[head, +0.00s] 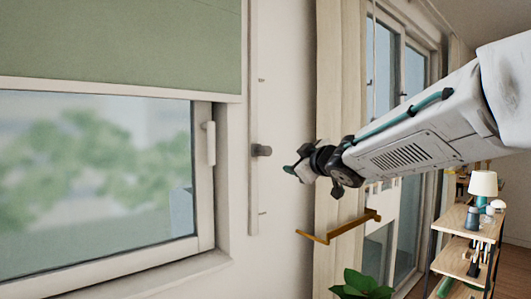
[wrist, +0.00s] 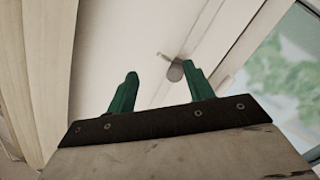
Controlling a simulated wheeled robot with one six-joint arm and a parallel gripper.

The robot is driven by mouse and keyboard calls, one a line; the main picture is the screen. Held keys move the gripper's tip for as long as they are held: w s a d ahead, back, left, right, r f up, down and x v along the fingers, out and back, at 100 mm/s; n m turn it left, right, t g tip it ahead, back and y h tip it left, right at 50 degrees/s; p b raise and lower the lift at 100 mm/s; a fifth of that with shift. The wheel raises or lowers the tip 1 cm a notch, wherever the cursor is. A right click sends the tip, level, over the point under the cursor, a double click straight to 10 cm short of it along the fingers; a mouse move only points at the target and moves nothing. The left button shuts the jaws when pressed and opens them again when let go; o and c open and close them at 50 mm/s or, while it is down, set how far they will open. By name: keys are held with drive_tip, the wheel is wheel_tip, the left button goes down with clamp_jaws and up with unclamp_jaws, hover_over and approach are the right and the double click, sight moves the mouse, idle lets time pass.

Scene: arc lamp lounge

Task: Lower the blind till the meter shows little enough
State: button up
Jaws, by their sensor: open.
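The green blind (head: 130,45) hangs over the upper part of the window, its pale bottom bar level across the pane. To its right, a narrow vertical rail (head: 254,200) on the wall carries a dark grey knob (head: 262,150). The knob also shows in the wrist view (wrist: 175,73), near the tip of the right green finger. My gripper (head: 292,171) is open and empty, a little right of and below the knob in the head view. In the wrist view (wrist: 162,76), its fingers are spread. I cannot tell whether a finger touches the knob. No meter is recognisable in either view.
The window (head: 90,170) has a pale handle (head: 211,143) on its frame. A cream curtain (head: 340,110) and a brass-coloured bar (head: 340,229) are right of the rail. A plant (head: 358,284) and a shelf with a lamp (head: 483,184) stand at lower right.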

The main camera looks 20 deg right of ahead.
sight(269, 151)
drive_tip(key=w+a+n+y, duration=0.1)
drive_tip(key=w+a+r+n+y, duration=0.1)
drive_tip(key=y, duration=0.1)
drive_tip(key=w+a+n+y, duration=0.1)
drive_tip(key=n, duration=0.1)
drive_tip(key=shift+w+a+r, duration=0.25)
drive_tip(key=shift+r, duration=0.15)
drive_tip(key=x, duration=0.7)
drive_tip(key=shift+w+a, duration=0.1)
drive_tip(key=shift+w, duration=0.05)
